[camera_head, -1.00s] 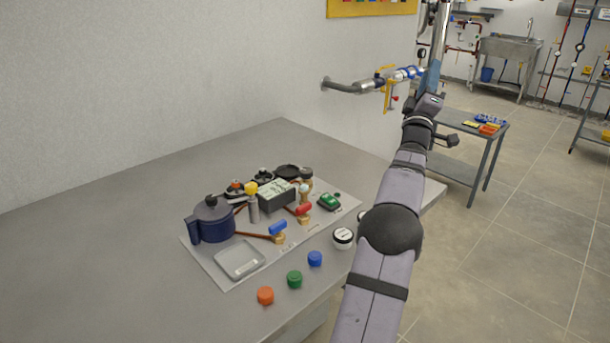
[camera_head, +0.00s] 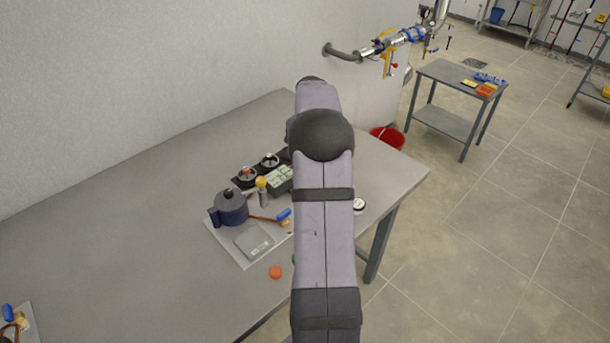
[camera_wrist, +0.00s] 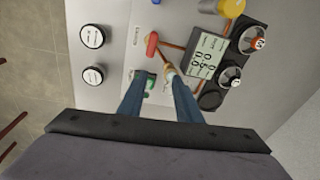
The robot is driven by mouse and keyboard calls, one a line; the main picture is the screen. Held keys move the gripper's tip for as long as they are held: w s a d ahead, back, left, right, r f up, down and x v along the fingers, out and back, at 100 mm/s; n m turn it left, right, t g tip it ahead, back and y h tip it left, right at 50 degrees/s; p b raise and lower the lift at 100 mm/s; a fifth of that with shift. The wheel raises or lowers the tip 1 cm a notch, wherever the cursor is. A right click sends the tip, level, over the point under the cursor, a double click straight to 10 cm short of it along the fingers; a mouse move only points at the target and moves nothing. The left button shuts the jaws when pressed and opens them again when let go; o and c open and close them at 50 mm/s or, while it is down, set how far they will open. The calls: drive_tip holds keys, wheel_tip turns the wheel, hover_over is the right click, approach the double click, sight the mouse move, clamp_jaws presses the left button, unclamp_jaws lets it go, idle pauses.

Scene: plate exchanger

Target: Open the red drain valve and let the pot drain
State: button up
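The red drain valve handle (camera_wrist: 151,45) shows in the wrist view, just beyond my fingertips. In the head view my arm hides it. A copper pipe (camera_wrist: 170,48) runs near it. My gripper (camera_wrist: 155,77) is open, with its two blue fingers apart and nothing held between them. A green part (camera_wrist: 149,84) shows by the left finger. The dark blue lidded pot (camera_head: 232,208) stands on the board at the left in the head view. A valve with a blue handle (camera_head: 284,215) sits to its right.
A box with a digital display (camera_wrist: 208,53) and black dials (camera_wrist: 249,41) lie to the right of the red handle. A yellow knob (camera_wrist: 231,8) is near the top edge. Two white-topped round jars (camera_wrist: 92,36) stand left. A grey tray (camera_head: 254,243) lies before the pot.

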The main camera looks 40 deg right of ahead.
drive_tip(key=a, duration=0.1)
drive_tip(key=s+a, duration=0.1)
drive_tip(key=a+m+g+y, duration=0.1)
drive_tip(key=shift+s+a+r+p, duration=0.2)
drive_tip(key=shift+s+r+p, duration=0.1)
drive_tip(key=shift+s+r, duration=0.1)
drive_tip(key=shift+f+p, duration=1.2)
drive_tip(key=shift+f, duration=2.5)
clamp_jaws()
